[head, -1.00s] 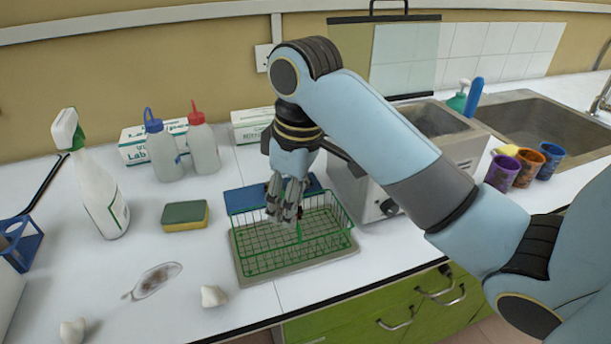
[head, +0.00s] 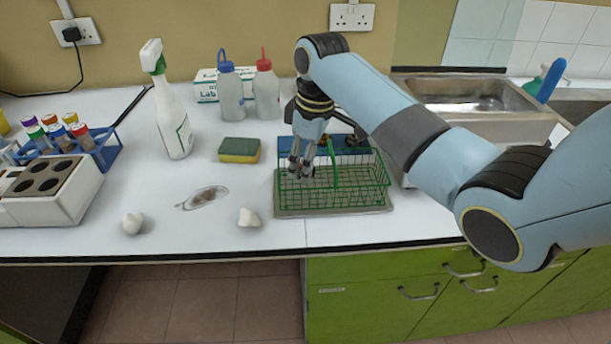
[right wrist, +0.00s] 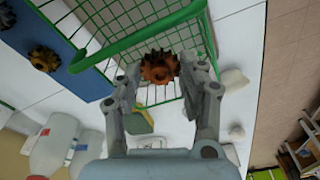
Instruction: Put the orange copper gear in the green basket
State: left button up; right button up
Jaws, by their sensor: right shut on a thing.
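My right gripper (head: 300,170) points down over the left part of the green wire basket (head: 345,205). In the right wrist view its fingers (right wrist: 161,78) are shut on the orange copper gear (right wrist: 158,64), a toothed ring held at the fingertips. The basket's green wire rim and handle (right wrist: 140,42) show just beyond the gear in that view. In the head view the gear is hidden or too small to tell apart from the fingers. How deep it sits relative to the rim I cannot tell. My left gripper is not in view.
A blue mat (head: 370,150) behind the basket bears dark and brassy gears (right wrist: 44,58). A sponge (head: 239,150), spray bottle (head: 172,115) and two wash bottles (head: 231,95) stand to the left.

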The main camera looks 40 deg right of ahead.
jog(key=shift+w+f, duration=0.15)
jog(key=shift+f, duration=0.1)
notch_tip(320, 180, down, 3)
jog(key=shift+f, duration=0.2)
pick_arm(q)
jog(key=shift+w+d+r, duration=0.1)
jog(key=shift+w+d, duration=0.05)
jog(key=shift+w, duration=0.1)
pick_arm(e)
jog(key=shift+f, duration=0.15)
jog(key=o, duration=1.3)
jog(key=shift+f, duration=0.1)
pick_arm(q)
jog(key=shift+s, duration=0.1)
pick_arm(e)
jog(key=shift+r, duration=0.25)
jog(key=r, duration=0.7)
jog(key=s+d+r, duration=0.1)
jog(key=r, duration=0.3)
jog(key=shift+s+r, duration=0.1)
jog(key=shift+r, duration=0.25)
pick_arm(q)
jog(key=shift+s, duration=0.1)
